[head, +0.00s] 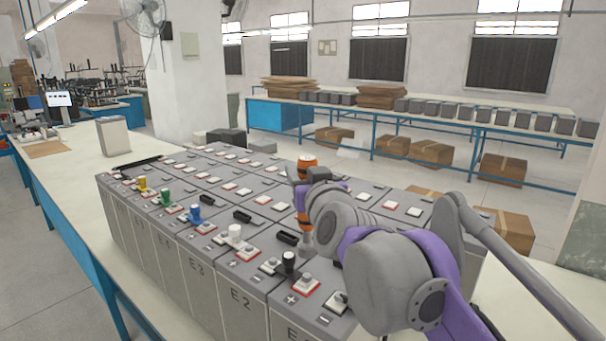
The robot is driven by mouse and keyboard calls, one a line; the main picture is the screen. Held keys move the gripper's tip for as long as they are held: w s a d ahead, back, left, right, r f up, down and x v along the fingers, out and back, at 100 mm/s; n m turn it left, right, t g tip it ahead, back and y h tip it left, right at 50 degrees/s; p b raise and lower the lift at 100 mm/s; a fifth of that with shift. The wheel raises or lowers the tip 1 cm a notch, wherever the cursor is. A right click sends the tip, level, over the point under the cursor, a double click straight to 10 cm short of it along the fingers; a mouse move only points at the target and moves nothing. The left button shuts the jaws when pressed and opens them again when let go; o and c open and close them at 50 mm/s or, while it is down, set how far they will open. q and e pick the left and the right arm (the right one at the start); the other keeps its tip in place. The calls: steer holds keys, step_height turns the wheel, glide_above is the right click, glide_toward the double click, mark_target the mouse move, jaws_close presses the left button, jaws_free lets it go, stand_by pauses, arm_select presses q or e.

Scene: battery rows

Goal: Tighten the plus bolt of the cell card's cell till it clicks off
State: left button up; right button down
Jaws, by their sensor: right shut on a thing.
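My right gripper (313,180) reaches in from the right and is shut on an upright orange-and-black tool (306,163). The tool stands over the battery rows; its grey lower end (306,246) is low among the cells near the front. Whether it sits on a bolt I cannot tell. The grey battery cells (236,306) stand in rows, with E2 and E3 readable on front faces. Their tops carry red and white terminal pads, some marked plus or minus. I cannot make out a cell card. My left gripper is not in view.
Yellow (142,184), green (166,197), blue (195,215), white (234,233) and black (289,262) upright posts stand along the front row. A pale box (113,137) stands on the table (75,178) at left. My right arm hides the cells at right.

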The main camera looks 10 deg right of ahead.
steer(key=shift+w+d+r, duration=0.1)
steer(key=shift+w, duration=0.25)
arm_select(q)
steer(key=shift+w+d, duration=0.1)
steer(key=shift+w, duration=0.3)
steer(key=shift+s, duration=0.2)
arm_select(e)
steer(key=shift+s+r, duration=0.1)
steer(key=shift+s, duration=0.2)
steer(key=shift+w+f, duration=0.1)
steer(key=shift+f, duration=0.25)
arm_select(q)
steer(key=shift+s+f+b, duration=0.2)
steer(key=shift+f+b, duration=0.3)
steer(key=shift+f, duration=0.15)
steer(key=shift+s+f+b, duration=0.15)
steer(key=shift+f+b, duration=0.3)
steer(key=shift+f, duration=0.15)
arm_select(e)
steer(key=shift+f, duration=2.4)
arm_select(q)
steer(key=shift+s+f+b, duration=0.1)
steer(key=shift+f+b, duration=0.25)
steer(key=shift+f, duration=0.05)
arm_select(e)
steer(key=shift+f, duration=0.8)
